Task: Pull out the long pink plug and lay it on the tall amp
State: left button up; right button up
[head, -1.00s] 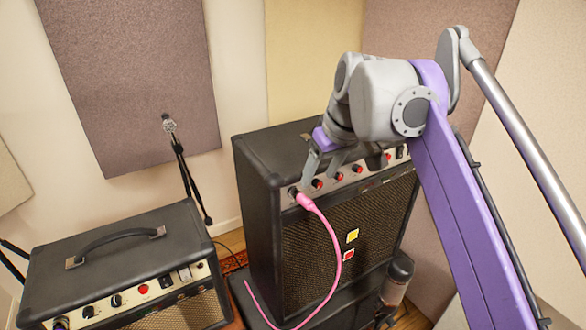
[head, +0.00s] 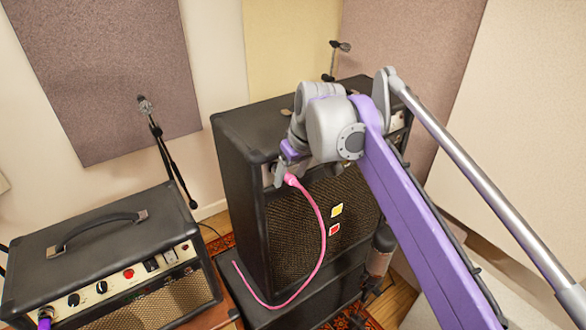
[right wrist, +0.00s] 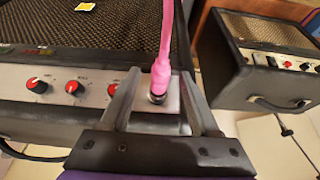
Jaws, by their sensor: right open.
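The long pink plug (head: 291,180) sits in a socket at the left end of the tall amp's front panel, and its pink cable hangs down the front. The tall amp (head: 236,190) is black with a flat top. My right gripper (head: 284,172) is at the plug, with its fingers partly hidden by the wrist. In the right wrist view, the open fingers (right wrist: 160,88) stand on either side of the plug (right wrist: 160,75), with gaps to it. The plug's metal base still meets the amp panel (right wrist: 60,88). My left gripper is not in view.
A lower amp (head: 110,235) with a handle stands at the left. A microphone stand (head: 160,140) rises behind it, and another microphone (head: 335,55) shows behind the tall amp. A dark bottle-like object (head: 380,252) is right of the tall amp. The tall amp's visible top (head: 250,120) is clear.

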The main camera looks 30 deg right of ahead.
grip_shut()
dwell(0.6)
dwell(0.4)
